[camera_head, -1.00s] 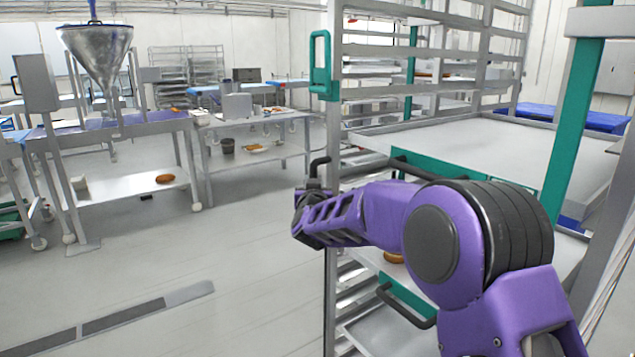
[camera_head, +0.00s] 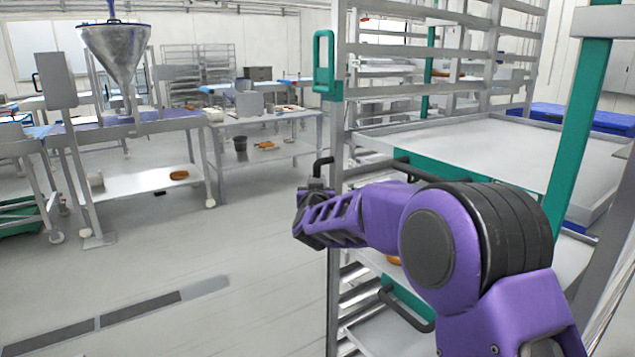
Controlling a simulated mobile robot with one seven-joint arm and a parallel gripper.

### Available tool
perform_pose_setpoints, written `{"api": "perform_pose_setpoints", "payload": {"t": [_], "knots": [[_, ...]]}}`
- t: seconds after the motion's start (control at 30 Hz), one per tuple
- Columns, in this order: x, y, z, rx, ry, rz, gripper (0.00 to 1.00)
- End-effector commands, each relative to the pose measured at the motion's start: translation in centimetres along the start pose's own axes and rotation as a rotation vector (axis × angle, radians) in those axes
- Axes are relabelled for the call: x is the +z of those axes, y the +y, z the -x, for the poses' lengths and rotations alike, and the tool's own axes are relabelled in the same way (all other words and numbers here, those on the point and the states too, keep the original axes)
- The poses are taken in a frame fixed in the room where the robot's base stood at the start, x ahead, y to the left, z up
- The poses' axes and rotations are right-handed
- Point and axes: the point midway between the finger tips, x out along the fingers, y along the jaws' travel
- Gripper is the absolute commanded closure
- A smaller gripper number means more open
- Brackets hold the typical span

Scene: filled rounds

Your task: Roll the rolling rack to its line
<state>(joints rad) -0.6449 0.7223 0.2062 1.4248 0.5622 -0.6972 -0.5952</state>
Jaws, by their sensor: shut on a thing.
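The rolling rack (camera_head: 338,135) is a tall silver frame with stacked rails and shelves, filling the middle and right of the view. A green handle (camera_head: 323,75) is on its near left post. My gripper (camera_head: 317,190) is at that post, lower down, beside a black bent handle (camera_head: 321,164). It is shut on the rack, though the fingers are small and partly hidden by my purple arm. A floor line (camera_head: 140,307) of dark and lighter grey segments lies at the lower left, apart from the rack. The rack's wheels are out of view.
A steel table with a metal funnel (camera_head: 115,50) above it stands at the left. A second table (camera_head: 262,122) with a lower shelf stands behind it. The grey floor (camera_head: 240,230) between these tables and the rack is clear.

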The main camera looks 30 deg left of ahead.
Motion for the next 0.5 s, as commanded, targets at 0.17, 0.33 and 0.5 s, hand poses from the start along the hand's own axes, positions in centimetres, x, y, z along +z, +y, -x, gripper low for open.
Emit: {"api": "perform_pose_setpoints", "payload": {"t": [0.17, 0.33, 0.5], "knots": [[-0.41, -0.87, 0.18, -0.013, 0.005, -0.003, 0.66], [-0.24, -0.65, 0.15, -0.010, 0.003, -0.002, 0.66], [-0.09, -0.50, 0.12, -0.008, 0.000, -0.001, 0.66]]}}
